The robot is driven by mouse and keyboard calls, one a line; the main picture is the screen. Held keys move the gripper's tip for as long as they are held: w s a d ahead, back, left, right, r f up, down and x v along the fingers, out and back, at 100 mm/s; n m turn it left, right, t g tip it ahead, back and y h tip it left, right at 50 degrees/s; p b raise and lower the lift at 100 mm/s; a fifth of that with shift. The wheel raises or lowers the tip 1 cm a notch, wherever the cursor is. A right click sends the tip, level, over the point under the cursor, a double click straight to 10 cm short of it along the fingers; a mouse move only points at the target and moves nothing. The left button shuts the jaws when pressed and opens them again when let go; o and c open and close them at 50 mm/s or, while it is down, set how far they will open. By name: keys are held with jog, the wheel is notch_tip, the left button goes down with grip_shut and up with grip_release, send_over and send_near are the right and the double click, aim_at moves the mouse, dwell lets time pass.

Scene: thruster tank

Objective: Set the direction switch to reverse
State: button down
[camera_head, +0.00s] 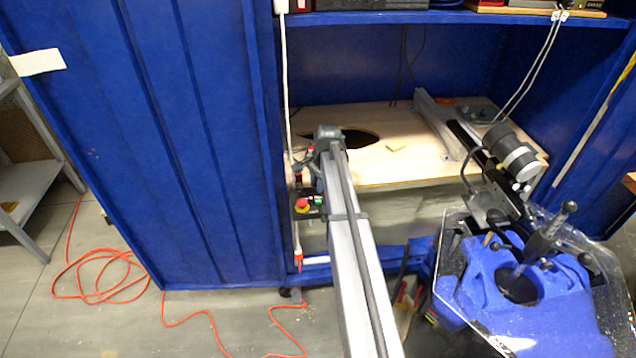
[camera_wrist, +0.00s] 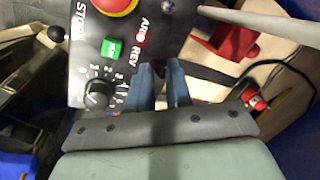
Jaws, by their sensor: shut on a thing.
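A dark control panel (camera_wrist: 90,68) fills the upper left of the wrist view. It carries a red STOP button, a green button (camera_wrist: 112,48), a black dial knob (camera_wrist: 98,94) and a printed label ending in REV. My gripper (camera_wrist: 161,70) has its blue fingers at the panel's edge beside the REV lettering. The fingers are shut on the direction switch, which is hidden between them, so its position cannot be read. In the head view the panel (camera_head: 314,212) is small, at the left front of the bench, with its red and yellow stop button.
A wooden bench top (camera_head: 385,125) with a dark oval hole lies inside the blue cabinet (camera_head: 215,150). A blue machine (camera_head: 475,290) with a clear cover stands at the lower right. An orange cable (camera_head: 100,290) lies on the floor. A red part (camera_wrist: 227,45) is right of the fingers.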

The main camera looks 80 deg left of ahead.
jog(key=shift+d, duration=0.1)
jog(key=shift+d+y, duration=0.5)
jog(key=shift+y, duration=0.5)
jog(key=shift+d+y, duration=0.1)
jog(key=shift+y, duration=0.9)
jog(key=c, duration=1.1)
grip_release()
jog(key=shift+f, duration=0.1)
